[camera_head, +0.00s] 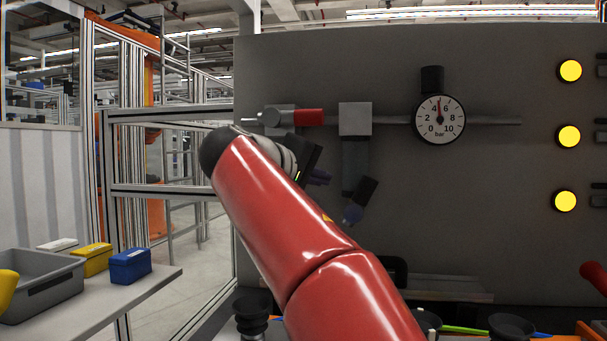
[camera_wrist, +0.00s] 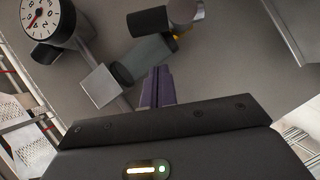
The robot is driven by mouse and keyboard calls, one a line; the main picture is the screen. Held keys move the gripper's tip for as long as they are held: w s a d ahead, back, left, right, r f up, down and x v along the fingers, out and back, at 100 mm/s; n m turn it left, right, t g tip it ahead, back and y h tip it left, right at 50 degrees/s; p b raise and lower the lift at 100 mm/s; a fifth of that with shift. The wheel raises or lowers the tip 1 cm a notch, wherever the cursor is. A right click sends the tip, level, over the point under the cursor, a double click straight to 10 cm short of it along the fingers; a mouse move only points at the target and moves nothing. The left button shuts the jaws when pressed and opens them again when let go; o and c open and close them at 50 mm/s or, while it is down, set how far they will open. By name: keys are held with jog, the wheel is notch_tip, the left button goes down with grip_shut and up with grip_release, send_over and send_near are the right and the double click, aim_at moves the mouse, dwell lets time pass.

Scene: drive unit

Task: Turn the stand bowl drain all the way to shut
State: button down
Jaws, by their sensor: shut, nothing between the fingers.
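The stand bowl (camera_head: 354,165) is a dark grey cylinder hanging under a light grey block (camera_head: 355,118) on the panel. At its lower end is the drain, with a tilted black handle (camera_head: 366,190) and a rounded blue-grey end (camera_head: 352,214). In the wrist view the black handle (camera_wrist: 147,21) lies beside the bowl (camera_wrist: 142,60), near a grey round part with a bit of yellow. My gripper (camera_head: 322,178) is just left of the bowl, with its purple fingers together and empty. In the wrist view the fingers (camera_wrist: 157,75) point towards the bowl, apart from the handle.
A red-handled valve (camera_head: 308,117) sits on the pipe above my gripper. A pressure gauge (camera_head: 440,119) is right of the block. Yellow lamps (camera_head: 568,136) line the panel's right side. A side table with a grey bin (camera_head: 42,290) stands at left.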

aim_at(372, 192)
jog(key=shift+w+d+f+b, duration=0.15)
jog(key=shift+w+d+f, duration=0.15)
jog(key=shift+d, duration=0.5)
jog(key=shift+w+d+f+b, duration=0.15)
jog(key=shift+d+f, duration=0.25)
jog(key=shift+d, duration=0.45)
jog(key=shift+w+d+f+b, duration=0.15)
jog(key=shift+w+d+f, duration=0.15)
jog(key=shift+d, duration=0.5)
jog(key=shift+s+d+r+m+y, duration=0.15)
jog(key=shift+d+m+y, duration=0.1)
jog(key=shift+m+y, duration=0.15)
jog(key=d+m+y, duration=0.1)
jog(key=d+m+y+p, duration=0.1)
jog(key=shift+s+m, duration=0.3)
jog(key=shift+s+d+f+m+y, duration=0.15)
jog(key=shift+d+f+m+y, duration=0.05)
jog(key=shift+d+m+y, duration=0.55)
jog(key=shift+s+d+f+m+y, duration=0.1)
jog(key=shift+d+f+m+y, duration=0.15)
jog(key=shift+m+y, duration=0.3)
jog(key=shift+s+d+f+m+y, duration=0.15)
jog(key=shift+d+m+y, duration=0.1)
jog(key=shift+m+y, duration=0.2)
jog(key=shift+d+f+m, duration=0.2)
jog(key=shift+m, duration=0.05)
jog(key=shift+d+f+b, duration=0.15)
jog(key=shift+b, duration=0.15)
